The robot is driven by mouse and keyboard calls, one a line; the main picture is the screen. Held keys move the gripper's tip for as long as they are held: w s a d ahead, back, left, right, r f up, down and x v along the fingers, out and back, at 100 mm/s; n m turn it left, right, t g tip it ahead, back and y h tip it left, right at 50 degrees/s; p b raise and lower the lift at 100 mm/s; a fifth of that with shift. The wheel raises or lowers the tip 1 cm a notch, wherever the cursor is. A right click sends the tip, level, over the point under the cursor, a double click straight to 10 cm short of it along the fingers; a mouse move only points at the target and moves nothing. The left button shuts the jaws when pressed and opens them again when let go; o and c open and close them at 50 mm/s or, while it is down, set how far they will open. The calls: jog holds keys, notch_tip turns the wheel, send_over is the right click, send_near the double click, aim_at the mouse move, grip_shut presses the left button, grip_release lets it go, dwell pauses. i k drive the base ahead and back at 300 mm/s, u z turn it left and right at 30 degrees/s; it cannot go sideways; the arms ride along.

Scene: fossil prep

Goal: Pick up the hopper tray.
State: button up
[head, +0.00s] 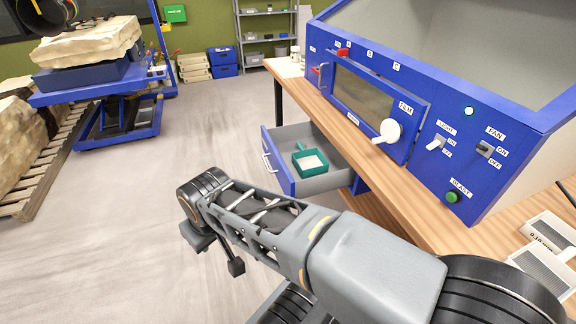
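A small green tray with a handle (297,161) and a pale inside sits in the open grey drawer (335,181) under the bench. It is the only tray-like thing I see there; I cannot tell for sure that it is the hopper tray. My arm reaches from the lower right towards the left, in front of the drawer. Dark parts that look like my gripper (234,266) hang below the arm's far end, over the floor and apart from the tray. The arm hides part of them, and I cannot make out the fingers' opening.
A blue cabinet (484,190) with a window, knob and switches stands on the wooden bench (405,205). The open drawer's blue front (276,163) juts out over the floor. Pale screens (545,240) lie at the right. A blue lift cart (120,125) stands back left. The middle floor is clear.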

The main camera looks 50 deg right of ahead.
aim_at(306, 158)
jog(key=z, duration=0.6)
jog(key=i, duration=3.85)
jog(key=z, duration=0.15)
